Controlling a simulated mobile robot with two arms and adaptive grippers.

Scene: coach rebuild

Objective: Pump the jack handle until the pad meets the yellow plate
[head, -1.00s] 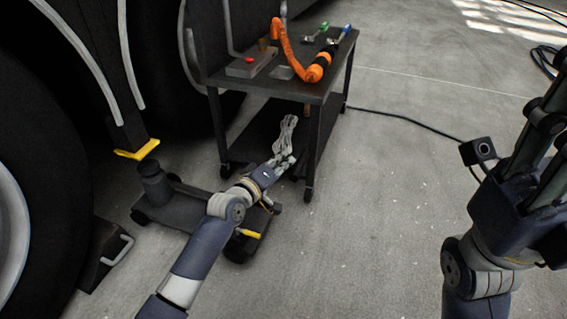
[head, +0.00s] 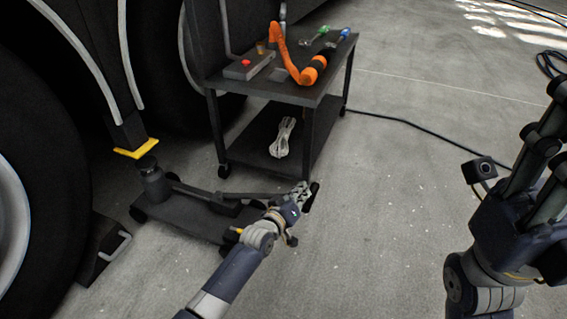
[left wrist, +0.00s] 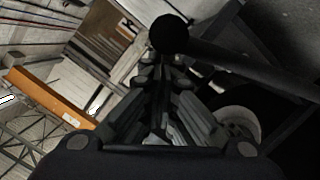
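The jack (head: 190,212) stands on the floor under the vehicle. Its pad (head: 147,162) is just below the yellow plate (head: 137,149); a small gap seems to show, but contact is hard to judge. The jack handle (head: 250,195) runs right from the jack, low and nearly level, to a dark end. My left gripper (head: 300,194) is at that end. In the left wrist view its fingers (left wrist: 166,75) are drawn together, and the handle's round black end (left wrist: 168,34) lies across their tips, not visibly between them. My right gripper (head: 550,105) is empty, partly cut off.
A wheel chock (head: 100,250) sits by the tyre at left. A cable (head: 410,128) crosses the floor. Floor at front centre is clear.

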